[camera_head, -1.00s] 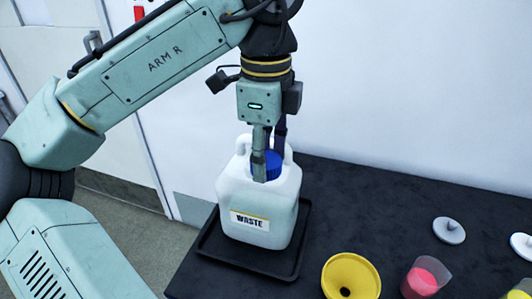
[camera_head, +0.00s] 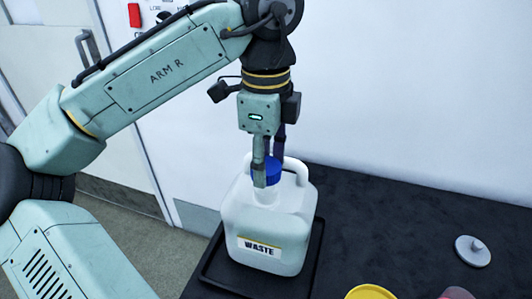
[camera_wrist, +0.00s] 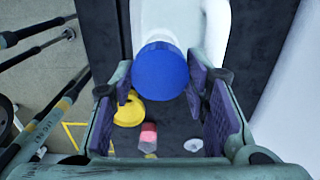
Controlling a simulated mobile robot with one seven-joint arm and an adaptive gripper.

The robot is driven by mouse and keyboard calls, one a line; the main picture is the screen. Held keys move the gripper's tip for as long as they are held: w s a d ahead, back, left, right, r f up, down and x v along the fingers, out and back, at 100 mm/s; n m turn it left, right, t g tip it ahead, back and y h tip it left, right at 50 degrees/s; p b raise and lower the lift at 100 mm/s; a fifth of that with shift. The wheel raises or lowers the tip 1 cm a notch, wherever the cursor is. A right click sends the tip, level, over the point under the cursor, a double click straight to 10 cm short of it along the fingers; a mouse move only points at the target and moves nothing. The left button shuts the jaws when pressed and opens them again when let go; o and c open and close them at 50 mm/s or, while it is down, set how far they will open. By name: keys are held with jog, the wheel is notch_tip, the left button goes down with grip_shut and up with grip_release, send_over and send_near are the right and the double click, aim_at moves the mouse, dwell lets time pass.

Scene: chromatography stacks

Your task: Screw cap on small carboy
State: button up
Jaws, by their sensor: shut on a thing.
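The white carboy (camera_head: 240,222), labelled WASTE, stands upright in a black tray (camera_head: 207,270). My gripper (camera_head: 266,179) points straight down over its neck, shut on the blue cap (camera_head: 274,173). In the wrist view the round blue cap (camera_wrist: 160,72) sits between the two purple finger pads of my gripper (camera_wrist: 162,84). The cap is above the neck in the head view. One finger hides part of the cap and neck, so I cannot tell whether the cap touches the neck.
A yellow funnel (camera_wrist: 130,111), a pink-filled container (camera_wrist: 148,137) and a grey lid (camera_head: 472,250) lie on the dark bench to the right of the carboy in the head view. A white wall stands close behind the bench. The back right of the bench is clear.

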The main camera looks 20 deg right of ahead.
jog(key=shift+f, duration=0.65)
jog(key=shift+r+p, duration=0.1)
jog(key=shift+p, duration=0.4)
dwell(0.4)
jog(key=shift+f, duration=0.25)
jog(key=shift+f+b, duration=0.5)
jog(key=shift+f, duration=0.35)
jog(key=shift+f, duration=0.5)
jog(key=shift+f, duration=0.1)
jog(key=o, duration=1)
